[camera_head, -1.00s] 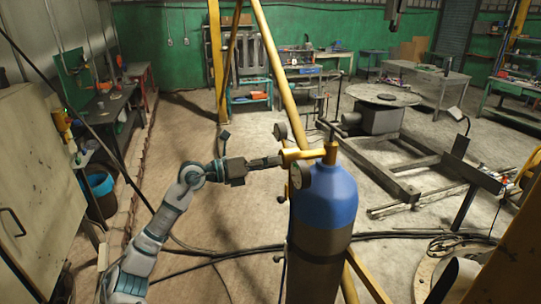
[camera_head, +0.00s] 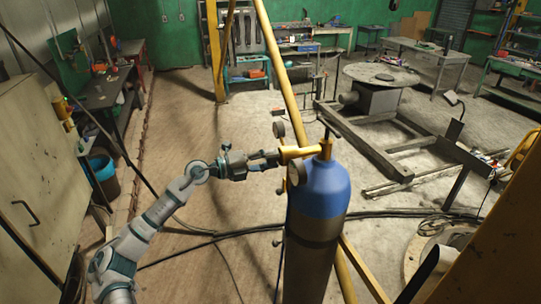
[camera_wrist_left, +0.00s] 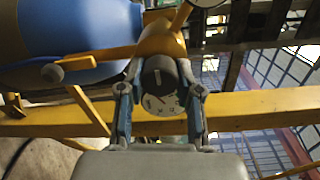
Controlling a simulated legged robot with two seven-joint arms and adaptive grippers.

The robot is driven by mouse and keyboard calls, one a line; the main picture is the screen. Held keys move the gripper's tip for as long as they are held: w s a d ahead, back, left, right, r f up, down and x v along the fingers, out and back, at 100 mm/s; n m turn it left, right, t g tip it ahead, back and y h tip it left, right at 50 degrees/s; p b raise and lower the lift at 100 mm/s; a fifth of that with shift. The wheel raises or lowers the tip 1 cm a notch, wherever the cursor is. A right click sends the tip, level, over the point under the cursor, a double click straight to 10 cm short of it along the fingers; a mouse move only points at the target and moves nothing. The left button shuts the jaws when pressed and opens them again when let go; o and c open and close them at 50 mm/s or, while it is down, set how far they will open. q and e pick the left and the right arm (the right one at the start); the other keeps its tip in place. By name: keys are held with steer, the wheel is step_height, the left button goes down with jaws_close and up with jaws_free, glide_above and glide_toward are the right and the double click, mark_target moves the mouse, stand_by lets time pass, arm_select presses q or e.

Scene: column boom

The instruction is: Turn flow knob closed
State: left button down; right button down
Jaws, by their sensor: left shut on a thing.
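A gas cylinder (camera_head: 320,195) with a blue top and dark body stands upright in the middle of the head view. A yellow regulator (camera_head: 303,152) with gauges is at its top. My left gripper (camera_head: 278,158) reaches it from the left. In the left wrist view, the dark flow knob (camera_wrist_left: 158,72) with a white line sits above a white numbered dial (camera_wrist_left: 163,104). The fingers of my left gripper (camera_wrist_left: 160,88) are on either side of the knob, shut on it. The exact finger contact is hard to see. My right gripper is not in view.
A yellow post (camera_head: 275,62) rises behind the cylinder. Black hoses (camera_head: 245,234) lie on the floor around it. A metal frame (camera_head: 375,150) is behind at the right. A grey cabinet (camera_head: 35,190) stands at the left. The floor left of the cylinder is mostly clear.

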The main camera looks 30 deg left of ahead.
arm_select(q)
steer(key=shift+f, duration=0.15)
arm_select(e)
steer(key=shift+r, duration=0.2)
arm_select(q)
steer(key=c, duration=0.8)
jaws_free()
steer(key=shift+a, duration=0.1)
steer(key=shift+o, duration=0.2)
steer(key=shift+a, duration=0.35)
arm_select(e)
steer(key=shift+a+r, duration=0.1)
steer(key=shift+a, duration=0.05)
arm_select(q)
steer(key=v, duration=1.2)
steer(key=shift+f, duration=0.2)
